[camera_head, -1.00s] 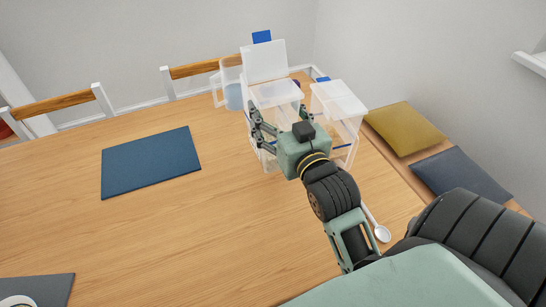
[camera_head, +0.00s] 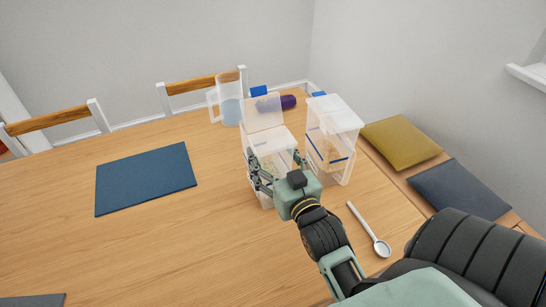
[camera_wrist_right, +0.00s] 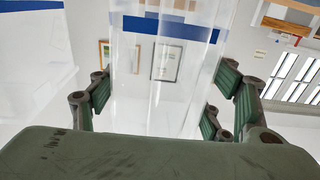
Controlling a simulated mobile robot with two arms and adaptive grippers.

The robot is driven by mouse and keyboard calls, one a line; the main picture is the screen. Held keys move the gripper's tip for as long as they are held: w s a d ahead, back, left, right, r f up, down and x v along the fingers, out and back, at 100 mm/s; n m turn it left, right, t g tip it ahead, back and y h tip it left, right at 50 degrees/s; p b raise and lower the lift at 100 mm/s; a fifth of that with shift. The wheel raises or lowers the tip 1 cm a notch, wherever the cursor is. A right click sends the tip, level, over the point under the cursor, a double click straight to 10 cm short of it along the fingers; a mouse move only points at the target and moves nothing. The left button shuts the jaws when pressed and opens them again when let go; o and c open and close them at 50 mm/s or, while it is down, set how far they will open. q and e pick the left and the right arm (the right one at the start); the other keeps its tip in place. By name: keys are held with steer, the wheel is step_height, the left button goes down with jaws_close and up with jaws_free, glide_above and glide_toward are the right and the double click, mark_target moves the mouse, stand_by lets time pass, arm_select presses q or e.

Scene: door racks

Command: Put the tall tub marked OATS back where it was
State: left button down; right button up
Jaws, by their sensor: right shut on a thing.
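A tall clear tub (camera_head: 268,144) with its lid (camera_head: 262,113) standing up open is in the middle of the head view. My right gripper (camera_head: 275,168) is shut on it, with fingers on both sides. The tub's clear wall and blue band also show in the right wrist view (camera_wrist_right: 165,70). I cannot tell whether its base touches the table. A second clear tub (camera_head: 332,120), with a closed white lid and a blue line, stands just to its right, apart from it. No OATS marking is readable on either tub. My left gripper is not in view.
A clear jug (camera_head: 229,95) stands behind on the left, and a purple thing (camera_head: 284,101) lies behind the tubs. A white spoon (camera_head: 375,239) lies at the right. A blue mat (camera_head: 146,179) lies on the left; the wooden table (camera_head: 180,245) in front is clear.

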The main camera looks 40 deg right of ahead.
steer(key=o, duration=2)
steer(key=shift+f, duration=0.1)
steer(key=shift+o, duration=0.4)
steer(key=shift+s+a, duration=0.1)
steer(key=shift+s, duration=0.25)
steer(key=b+v, duration=0.1)
steer(key=v, duration=1)
steer(key=shift+s+b, duration=0.15)
steer(key=shift+b, duration=0.2)
